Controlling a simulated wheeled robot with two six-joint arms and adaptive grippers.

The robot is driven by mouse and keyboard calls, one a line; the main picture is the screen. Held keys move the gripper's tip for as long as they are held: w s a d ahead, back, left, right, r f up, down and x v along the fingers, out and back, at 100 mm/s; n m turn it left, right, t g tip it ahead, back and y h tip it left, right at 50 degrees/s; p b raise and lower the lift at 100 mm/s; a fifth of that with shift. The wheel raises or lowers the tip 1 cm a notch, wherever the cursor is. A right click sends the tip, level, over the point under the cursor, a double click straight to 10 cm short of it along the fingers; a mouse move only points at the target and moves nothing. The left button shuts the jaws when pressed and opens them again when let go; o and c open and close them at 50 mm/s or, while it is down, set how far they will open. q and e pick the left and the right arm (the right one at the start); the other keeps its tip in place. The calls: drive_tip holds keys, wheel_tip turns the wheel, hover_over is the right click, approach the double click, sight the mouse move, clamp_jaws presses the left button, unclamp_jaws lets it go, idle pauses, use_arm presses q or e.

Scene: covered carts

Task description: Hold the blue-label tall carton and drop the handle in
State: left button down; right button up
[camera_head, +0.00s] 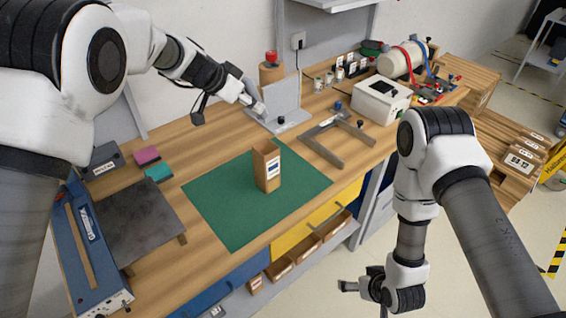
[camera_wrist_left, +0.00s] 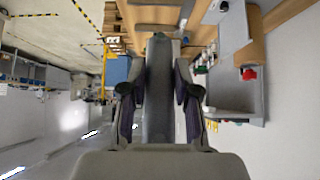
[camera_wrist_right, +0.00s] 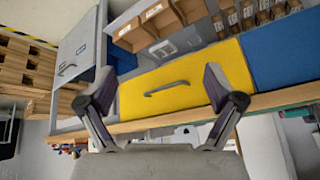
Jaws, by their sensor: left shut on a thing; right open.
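The tall brown carton (camera_head: 267,168) with a blue-and-white label stands upright on the green mat (camera_head: 226,215), its top open. My left gripper (camera_head: 254,101) is beyond the carton, by an upright grey plate on a stand. In the left wrist view, its fingers (camera_wrist_left: 160,100) are shut on a long grey bar (camera_wrist_left: 159,75), which looks like the handle. My right gripper (camera_head: 362,287) is low in front of the bench, away from the carton. In the right wrist view, its fingers (camera_wrist_right: 160,92) are open and empty before the drawers. The carton's inside is mostly hidden.
The grey plate on its stand (camera_head: 285,98) is at the back of the bench. A grey square frame (camera_head: 345,157) lies right of the mat, near a white box (camera_head: 381,98). A dark plate (camera_head: 122,222) lies at left. The mat around the carton is clear.

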sight(267, 167)
use_arm(q)
drive_tip(key=shift+d, duration=0.1)
drive_tip(key=shift+w, duration=0.1)
use_arm(e)
drive_tip(key=w+a+r+n+t+y, duration=0.1)
drive_tip(key=w+a+r+t+y, duration=0.1)
drive_tip(key=w+a+r, duration=0.2)
drive_tip(key=w+a+r+n+t+y, duration=0.2)
drive_tip(key=w+a+r+t, duration=0.1)
drive_tip(key=w, duration=0.8)
drive_tip(key=w+a+r+n+t+y, duration=0.1)
drive_tip(key=w+a+r+t+y, duration=0.2)
drive_tip(key=w+a+r, duration=0.2)
drive_tip(key=shift+w+r+n, duration=0.2)
drive_tip(key=shift+w+n, duration=0.2)
drive_tip(key=shift+w, duration=1.15)
drive_tip(key=w+a+r+n+y, duration=0.2)
drive_tip(key=w+a+r, duration=0.1)
drive_tip(key=w+a, duration=0.8)
drive_tip(key=shift+w+a, duration=0.4)
drive_tip(key=shift+a, duration=0.2)
drive_tip(key=c, duration=1.1)
drive_tip(key=shift+c, duration=0.2)
